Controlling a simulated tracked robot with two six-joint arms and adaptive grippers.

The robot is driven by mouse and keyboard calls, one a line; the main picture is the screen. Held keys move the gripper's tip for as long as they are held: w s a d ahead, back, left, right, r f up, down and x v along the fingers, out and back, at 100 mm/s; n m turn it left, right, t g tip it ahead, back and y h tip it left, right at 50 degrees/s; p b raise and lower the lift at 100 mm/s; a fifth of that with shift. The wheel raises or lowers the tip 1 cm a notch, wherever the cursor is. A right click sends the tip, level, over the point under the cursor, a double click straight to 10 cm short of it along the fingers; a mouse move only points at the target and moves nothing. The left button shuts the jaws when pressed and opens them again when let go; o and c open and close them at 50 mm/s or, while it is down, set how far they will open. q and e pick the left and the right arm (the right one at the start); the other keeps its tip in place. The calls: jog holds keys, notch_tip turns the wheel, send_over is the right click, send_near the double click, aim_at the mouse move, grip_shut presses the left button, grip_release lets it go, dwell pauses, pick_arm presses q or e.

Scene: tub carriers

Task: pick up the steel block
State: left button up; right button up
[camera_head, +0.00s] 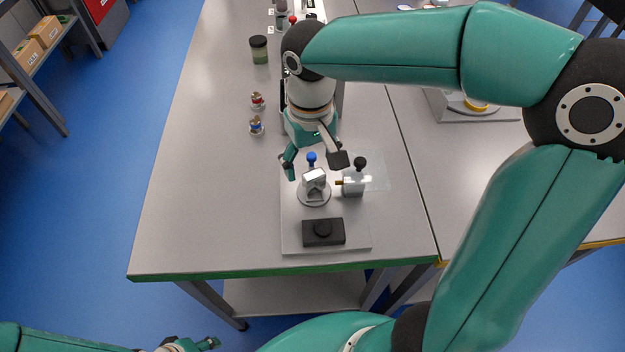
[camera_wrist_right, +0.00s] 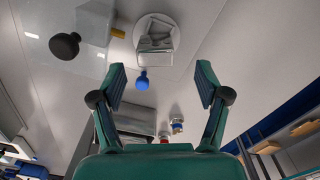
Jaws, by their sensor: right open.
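The steel block (camera_head: 315,177) is a small shiny piece on a round grey base (camera_head: 314,196) on a pale plate. In the right wrist view the steel block (camera_wrist_right: 155,38) shows beyond the fingertips, with a blue knob (camera_wrist_right: 142,81) beside it. My right gripper (camera_head: 313,163) is open and points down over the block, its fingers apart on either side in the picture.
A grey fixture with a black knob (camera_head: 359,163) and brass tip stands just right of the block. A black box (camera_head: 323,232) lies in front on the pale plate (camera_head: 298,244). Two small fittings (camera_head: 257,113) and a dark-lidded jar (camera_head: 259,50) stand behind left. The table's left front is clear.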

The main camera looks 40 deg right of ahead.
aim_at(313, 173)
jog(key=shift+s+d+f+p, duration=0.1)
jog(key=shift+d+f+p, duration=0.05)
jog(key=shift+f, duration=1.2)
jog(key=shift+d+f+p, duration=0.1)
jog(key=shift+f+p, duration=0.05)
jog(key=shift+f, duration=1.2)
jog(key=shift+c, duration=0.2)
jog(key=c, duration=1.3)
grip_shut()
jog(key=shift+r, duration=0.15)
